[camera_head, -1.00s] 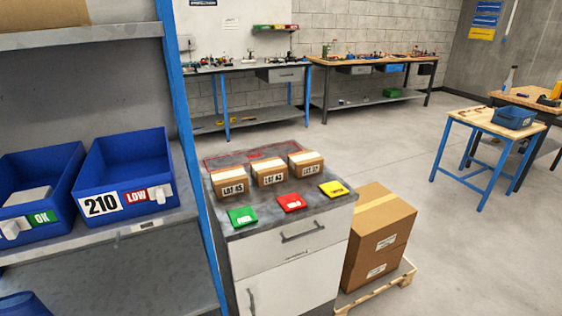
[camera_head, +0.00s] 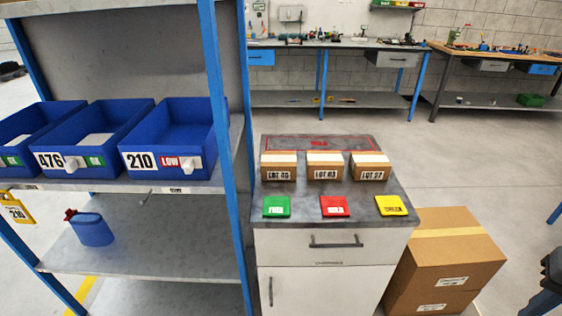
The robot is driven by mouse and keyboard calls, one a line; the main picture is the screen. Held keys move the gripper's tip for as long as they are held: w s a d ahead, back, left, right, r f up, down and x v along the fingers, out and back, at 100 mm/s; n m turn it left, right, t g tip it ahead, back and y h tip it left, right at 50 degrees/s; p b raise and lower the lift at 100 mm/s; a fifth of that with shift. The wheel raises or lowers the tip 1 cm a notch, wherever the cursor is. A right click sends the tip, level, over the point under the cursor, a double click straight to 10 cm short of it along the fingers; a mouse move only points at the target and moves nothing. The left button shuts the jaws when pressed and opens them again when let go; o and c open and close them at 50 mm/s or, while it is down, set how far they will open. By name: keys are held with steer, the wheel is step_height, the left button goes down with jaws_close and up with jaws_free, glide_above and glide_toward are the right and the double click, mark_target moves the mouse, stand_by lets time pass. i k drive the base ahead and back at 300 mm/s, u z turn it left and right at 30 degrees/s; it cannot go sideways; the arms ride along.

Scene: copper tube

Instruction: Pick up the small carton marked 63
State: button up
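Three small cartons stand in a row on the dark top of a white cabinet (camera_head: 300,229). The middle one is the carton marked LOT 63 (camera_head: 325,167); its print is small but reads as 63 in the earlier view. To its left is the carton marked LOT 45 (camera_head: 279,167), and to its right the carton marked LOT 27 (camera_head: 370,167). Small gaps separate the three. My gripper is not in the picture. A dark piece at the lower right edge is too cut off to identify.
Green (camera_head: 277,207), red (camera_head: 335,206) and yellow (camera_head: 391,205) cards lie in front of the cartons. A blue-framed shelf with blue bins (camera_head: 168,140) stands close on the left. Large cartons (camera_head: 445,262) stand right of the cabinet. Open floor (camera_head: 490,175) lies behind them.

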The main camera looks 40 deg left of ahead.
mark_target(321, 165)
steer(key=u, duration=0.9)
steer(key=i, duration=0.85)
steer(key=u, duration=0.75)
